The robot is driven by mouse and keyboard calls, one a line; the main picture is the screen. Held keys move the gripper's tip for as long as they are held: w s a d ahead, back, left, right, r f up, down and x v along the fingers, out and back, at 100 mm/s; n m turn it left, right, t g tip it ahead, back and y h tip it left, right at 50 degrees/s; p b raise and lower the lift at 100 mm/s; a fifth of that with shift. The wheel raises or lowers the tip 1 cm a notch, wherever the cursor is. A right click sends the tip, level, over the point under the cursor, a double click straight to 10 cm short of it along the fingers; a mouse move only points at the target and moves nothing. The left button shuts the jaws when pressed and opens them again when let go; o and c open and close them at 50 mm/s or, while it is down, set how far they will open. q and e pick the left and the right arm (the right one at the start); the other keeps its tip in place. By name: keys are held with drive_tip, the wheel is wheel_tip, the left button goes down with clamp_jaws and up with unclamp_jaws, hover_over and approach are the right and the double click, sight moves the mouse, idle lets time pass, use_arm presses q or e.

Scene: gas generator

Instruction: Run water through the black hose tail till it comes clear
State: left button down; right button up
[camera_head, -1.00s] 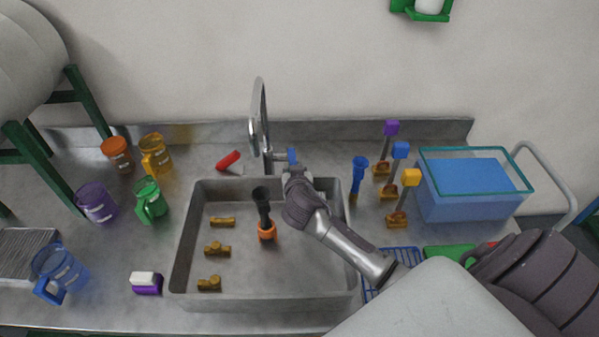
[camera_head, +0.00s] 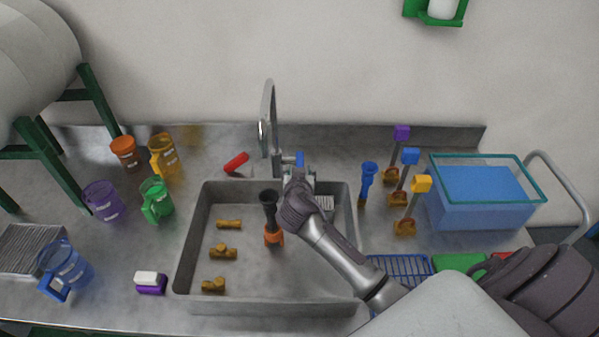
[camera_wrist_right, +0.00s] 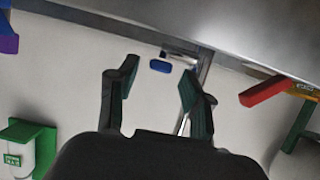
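The black hose tail (camera_head: 269,205) stands upright in the steel sink (camera_head: 240,302), its lower end in an orange piece (camera_head: 274,237). The tap (camera_head: 268,115) rises behind the sink, with a blue-tipped lever (camera_head: 299,159) at its right. No water stream shows. My right gripper (camera_head: 298,179) is just in front of the lever, seen from behind and partly hidden by its own wrist. In the right wrist view, its fingers (camera_wrist_right: 158,90) are open and empty, with the blue tip (camera_wrist_right: 160,66) beyond and between them. My left gripper is out of view.
Several brass fittings (camera_head: 223,251) lie in the sink's left half. Coloured jugs (camera_head: 156,199) stand left of it. A red-handled tool (camera_head: 236,162) lies behind. My right arm crosses the sink's right side.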

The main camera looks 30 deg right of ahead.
drive_tip(key=v, duration=1.2)
idle(0.3)
